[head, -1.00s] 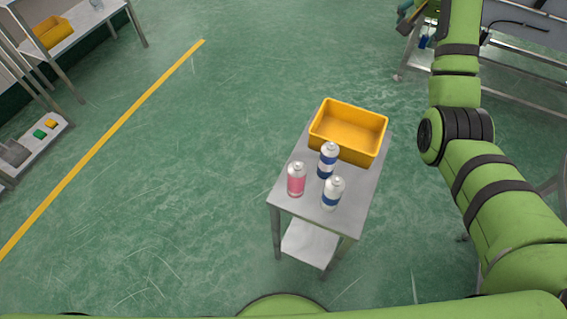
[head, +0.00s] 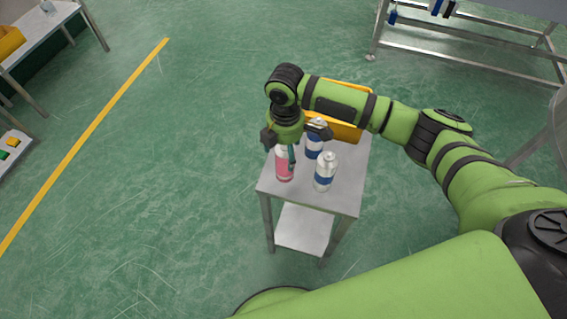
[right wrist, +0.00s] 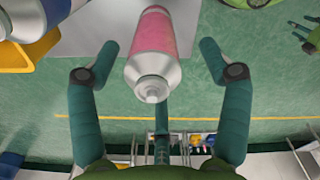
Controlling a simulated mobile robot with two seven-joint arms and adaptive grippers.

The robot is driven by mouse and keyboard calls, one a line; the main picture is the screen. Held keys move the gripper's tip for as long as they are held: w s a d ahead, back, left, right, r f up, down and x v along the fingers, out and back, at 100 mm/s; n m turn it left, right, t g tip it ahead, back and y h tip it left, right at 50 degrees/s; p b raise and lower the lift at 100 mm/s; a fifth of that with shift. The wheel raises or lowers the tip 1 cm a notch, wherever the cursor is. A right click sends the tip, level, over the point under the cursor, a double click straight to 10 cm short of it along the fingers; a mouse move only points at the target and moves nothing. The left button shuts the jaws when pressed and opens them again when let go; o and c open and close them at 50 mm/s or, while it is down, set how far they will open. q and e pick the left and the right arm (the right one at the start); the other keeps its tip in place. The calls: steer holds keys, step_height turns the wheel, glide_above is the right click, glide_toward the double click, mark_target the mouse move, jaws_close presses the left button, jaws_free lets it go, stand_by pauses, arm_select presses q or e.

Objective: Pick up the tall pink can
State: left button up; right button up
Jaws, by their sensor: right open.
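The pink can (head: 284,168) stands upright at the front left of the small grey table, with its top partly hidden by my right gripper. In the right wrist view the pink can (right wrist: 153,50) shows its silver top and lies between the spread fingers. My right gripper (head: 291,152) is open and just above the can, with its fingers apart (right wrist: 160,62). I see no contact between fingers and can. My left gripper is not in view.
A white and blue can (head: 325,172) stands close to the right of the pink one. A blue and white can (head: 315,143) stands behind. A yellow bin (head: 347,130) is at the table's back, partly behind my arm. The table's (head: 345,192) front edge is clear.

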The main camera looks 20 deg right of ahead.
steer(key=shift+w+d+f+p, duration=0.15)
steer(key=shift+f+p, duration=0.1)
steer(key=shift+f, duration=0.9)
steer(key=shift+w+f+p, duration=0.15)
steer(key=shift+f+p, duration=0.1)
steer(key=shift+f, duration=0.85)
steer(key=c, duration=1.3)
steer(key=shift+o, duration=0.2)
steer(key=shift+r, duration=0.1)
